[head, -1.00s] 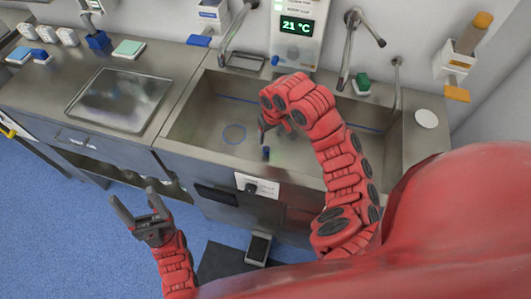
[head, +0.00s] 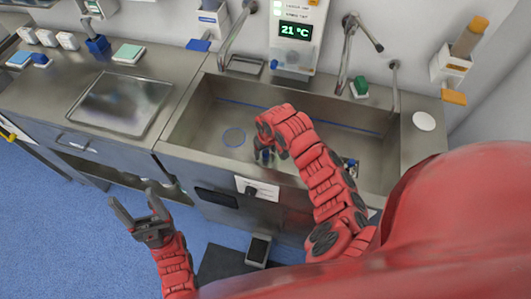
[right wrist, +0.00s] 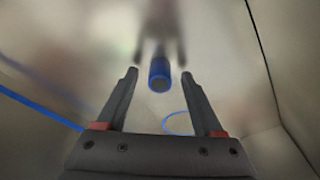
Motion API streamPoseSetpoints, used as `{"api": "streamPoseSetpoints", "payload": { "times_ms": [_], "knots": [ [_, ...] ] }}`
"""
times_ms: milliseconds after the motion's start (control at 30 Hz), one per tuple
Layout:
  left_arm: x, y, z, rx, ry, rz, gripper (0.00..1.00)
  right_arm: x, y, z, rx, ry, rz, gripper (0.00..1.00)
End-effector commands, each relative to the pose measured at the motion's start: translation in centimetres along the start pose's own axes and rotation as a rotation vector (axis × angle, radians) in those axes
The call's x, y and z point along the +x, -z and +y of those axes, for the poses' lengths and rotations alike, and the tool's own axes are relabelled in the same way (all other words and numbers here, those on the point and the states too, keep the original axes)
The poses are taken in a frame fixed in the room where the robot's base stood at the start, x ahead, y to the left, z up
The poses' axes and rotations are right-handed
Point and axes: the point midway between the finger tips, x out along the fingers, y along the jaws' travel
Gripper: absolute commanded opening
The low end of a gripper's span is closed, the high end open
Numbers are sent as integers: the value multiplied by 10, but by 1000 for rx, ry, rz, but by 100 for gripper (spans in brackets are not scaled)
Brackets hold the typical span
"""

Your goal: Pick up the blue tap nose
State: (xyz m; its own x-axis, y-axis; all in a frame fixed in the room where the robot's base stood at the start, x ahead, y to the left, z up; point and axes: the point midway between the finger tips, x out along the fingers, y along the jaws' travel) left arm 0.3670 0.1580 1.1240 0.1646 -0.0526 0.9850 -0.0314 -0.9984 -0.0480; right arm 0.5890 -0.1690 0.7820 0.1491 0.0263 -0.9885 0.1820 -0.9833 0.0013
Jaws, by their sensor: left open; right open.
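The blue tap nose (right wrist: 159,76) is a small dark blue cylinder in the sink, near its front wall. In the right wrist view it is between and slightly beyond the fingertips of my right gripper, with a gap on each side. My right gripper (head: 263,154) is open, reaching down into the sink; in the head view it largely hides the tap nose. My left gripper (head: 131,196) is open and empty, above the floor in front of the counter.
The steel sink (head: 195,125) has walls around the right gripper. A blue ring (head: 234,138) lies on its floor. Taps (head: 345,55) rise behind, beside a temperature display (head: 296,31). A tray (head: 120,103) sits on the counter at left.

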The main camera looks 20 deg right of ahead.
Motion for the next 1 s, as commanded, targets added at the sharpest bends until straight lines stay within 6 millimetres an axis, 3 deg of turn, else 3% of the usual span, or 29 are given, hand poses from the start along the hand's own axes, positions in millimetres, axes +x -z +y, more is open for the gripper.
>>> {"api": "streamPoseSetpoints", "payload": {
  "times_ms": [167,533,1000],
  "knots": [
    [0,0,0,0,0,0,69,0,0,0,0,0,0,65],
    [0,0,0,0,0,0,69,0,0,0,0,0,-1,0],
    [-2,0,0,0,0,0,69,-5,1,0,1,1,-1,0]
  ]
}}
